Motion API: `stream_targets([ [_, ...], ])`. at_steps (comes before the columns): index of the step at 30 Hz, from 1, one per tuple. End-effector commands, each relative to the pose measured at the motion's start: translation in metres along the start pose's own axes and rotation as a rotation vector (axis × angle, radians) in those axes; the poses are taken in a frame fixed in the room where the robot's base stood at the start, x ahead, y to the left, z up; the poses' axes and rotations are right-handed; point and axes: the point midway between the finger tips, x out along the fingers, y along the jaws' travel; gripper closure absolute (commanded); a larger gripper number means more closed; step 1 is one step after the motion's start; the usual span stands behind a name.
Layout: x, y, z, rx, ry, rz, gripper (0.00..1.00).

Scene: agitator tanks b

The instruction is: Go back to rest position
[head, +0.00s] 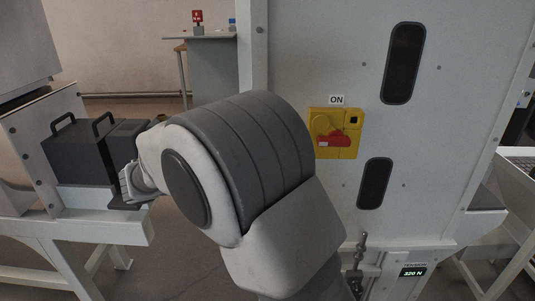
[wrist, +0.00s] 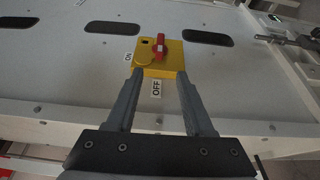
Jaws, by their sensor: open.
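The yellow switch plate (head: 336,133) with a red rotary handle (head: 333,139) is on the pale panel, under an ON label (head: 336,100). The handle lies roughly level in the head view. In the wrist view the switch plate (wrist: 170,70) is beyond my gripper (wrist: 154,85), with its red handle (wrist: 159,43) pointing along the line to the OFF label (wrist: 156,88). My gripper is open and its fingers hold nothing. It appears apart from the handle; the exact gap cannot be told. My arm fills the middle of the head view, where I cannot make out the fingers.
A dark box with two handles (head: 85,150) sits on a white frame (head: 80,229) at left, close to my arm. The pale panel (head: 450,150) stands close on the right. A table with a red item (head: 197,18) is behind. Some floor shows between.

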Motion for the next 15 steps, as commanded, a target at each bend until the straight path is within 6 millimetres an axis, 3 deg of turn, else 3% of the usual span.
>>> stream_targets([
  [8, 0.005, 0.001, 0.002, -0.004, -0.008, -0.015, 0.47],
  [11, 0.024, 0.003, 0.013, -0.021, -0.038, -0.078, 0.47],
  [15, 0.065, 0.001, 0.048, -0.06, -0.107, -0.26, 0.47],
])
